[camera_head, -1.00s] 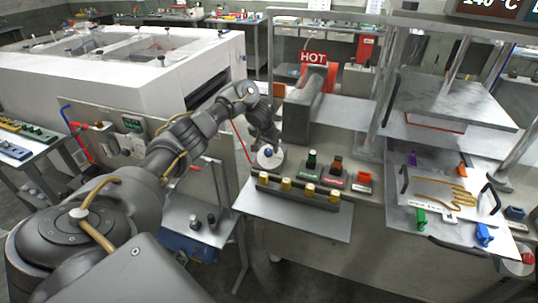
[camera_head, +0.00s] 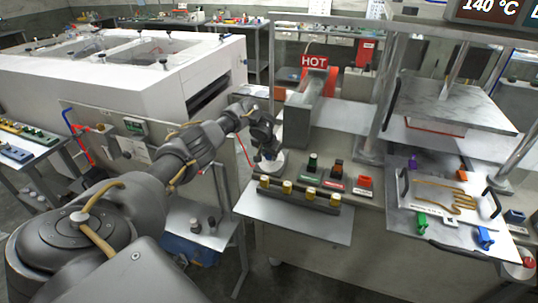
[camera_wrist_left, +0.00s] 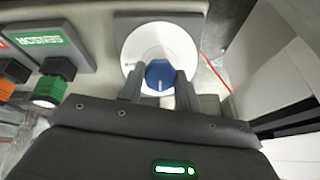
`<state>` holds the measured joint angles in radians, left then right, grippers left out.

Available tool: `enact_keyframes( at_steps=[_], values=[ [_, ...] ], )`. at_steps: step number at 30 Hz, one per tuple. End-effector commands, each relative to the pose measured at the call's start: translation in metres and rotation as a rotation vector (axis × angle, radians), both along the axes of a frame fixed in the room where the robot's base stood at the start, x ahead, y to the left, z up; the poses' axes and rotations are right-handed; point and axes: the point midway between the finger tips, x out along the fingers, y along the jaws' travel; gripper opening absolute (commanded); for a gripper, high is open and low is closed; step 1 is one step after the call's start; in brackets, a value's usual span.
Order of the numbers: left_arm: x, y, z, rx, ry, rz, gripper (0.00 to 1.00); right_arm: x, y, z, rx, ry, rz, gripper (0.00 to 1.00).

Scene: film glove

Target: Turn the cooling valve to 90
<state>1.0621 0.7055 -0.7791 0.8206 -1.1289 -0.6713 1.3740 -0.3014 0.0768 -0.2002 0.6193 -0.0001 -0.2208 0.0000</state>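The cooling valve shows in the left wrist view as a blue knob (camera_wrist_left: 160,75) with a pale pointer line, on a round white dial (camera_wrist_left: 160,47). The pointer line faces the gripper side of the picture. My left gripper (camera_wrist_left: 161,80) has one finger on each side of the knob, close against it, and looks shut on it. In the head view my left gripper (camera_head: 266,150) is down at the white dial (camera_head: 272,163) and covers much of it. The dial's markings are too small to read. My right gripper is not in view.
Green and orange-black controls (camera_head: 337,170) with labels stand right of the dial. A rail with several yellow-topped knobs (camera_head: 287,187) is in front. A press plate (camera_head: 450,105) and a tray with a glove outline (camera_head: 405,213) lie right.

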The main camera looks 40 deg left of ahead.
Motion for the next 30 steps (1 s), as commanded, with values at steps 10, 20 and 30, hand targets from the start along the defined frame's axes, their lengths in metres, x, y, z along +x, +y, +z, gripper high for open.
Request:
enact_keyframes(
  at_steps=[10,20,30],
  values=[
    [0.0,0.0,0.001,0.013,0.003,-0.024,0.11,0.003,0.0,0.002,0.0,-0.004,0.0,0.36],
    [0.0,-0.001,0.002,0.109,0.038,-0.196,0.11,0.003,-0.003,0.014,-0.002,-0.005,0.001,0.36],
    [0.0,-0.002,0.001,0.261,0.09,-0.476,0.11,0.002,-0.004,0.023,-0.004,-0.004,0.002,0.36]
  ],
)
